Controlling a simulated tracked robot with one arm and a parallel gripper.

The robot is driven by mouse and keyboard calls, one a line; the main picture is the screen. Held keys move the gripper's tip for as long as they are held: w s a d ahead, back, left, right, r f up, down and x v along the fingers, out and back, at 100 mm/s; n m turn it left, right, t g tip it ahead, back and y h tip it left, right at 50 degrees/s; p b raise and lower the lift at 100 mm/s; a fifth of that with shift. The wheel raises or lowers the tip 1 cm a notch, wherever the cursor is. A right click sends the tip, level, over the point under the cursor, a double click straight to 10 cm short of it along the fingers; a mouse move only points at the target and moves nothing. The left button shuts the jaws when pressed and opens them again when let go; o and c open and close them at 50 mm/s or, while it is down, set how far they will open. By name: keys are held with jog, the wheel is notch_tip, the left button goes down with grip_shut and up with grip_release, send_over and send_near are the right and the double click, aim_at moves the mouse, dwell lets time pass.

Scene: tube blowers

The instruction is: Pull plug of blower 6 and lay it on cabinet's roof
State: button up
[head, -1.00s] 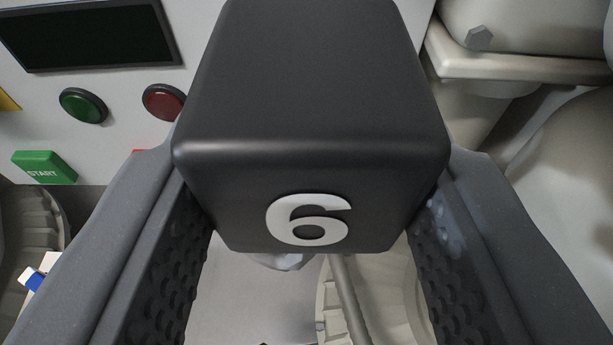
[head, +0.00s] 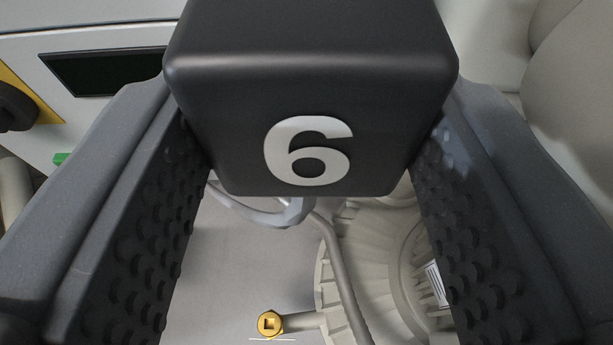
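The black plug (head: 312,110) is a rounded block with a white 6 on its front face. It fills the upper middle of the view. My gripper (head: 315,125) has its two grey, dimpled fingers against the plug's left and right sides and is shut on it. A light grey cable (head: 290,212) shows just below the plug. Whether the plug's far end is in a socket is hidden behind it. I cannot make out the cabinet's roof.
A control panel with a dark screen (head: 100,72) and a yellow patch with a dark knob (head: 15,105) is at the upper left. A ribbed cream blower housing (head: 385,265), a grey pipe and a brass fitting (head: 270,323) lie below. Large cream casings (head: 575,90) stand right.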

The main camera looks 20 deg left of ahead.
aim_at(301, 19)
notch_tip(301, 19, up, 20)
jog(key=p, duration=0.6)
jog(key=shift+r, duration=0.2)
dwell(1.9)
jog(key=shift+a, duration=0.1)
jog(key=s+a+b, duration=0.1)
jog(key=s+a, duration=0.2)
jog(key=a, duration=0.7)
jog(key=s+a+b, duration=0.1)
jog(key=s+a, duration=0.2)
jog(key=a, duration=0.8)
dwell(2.5)
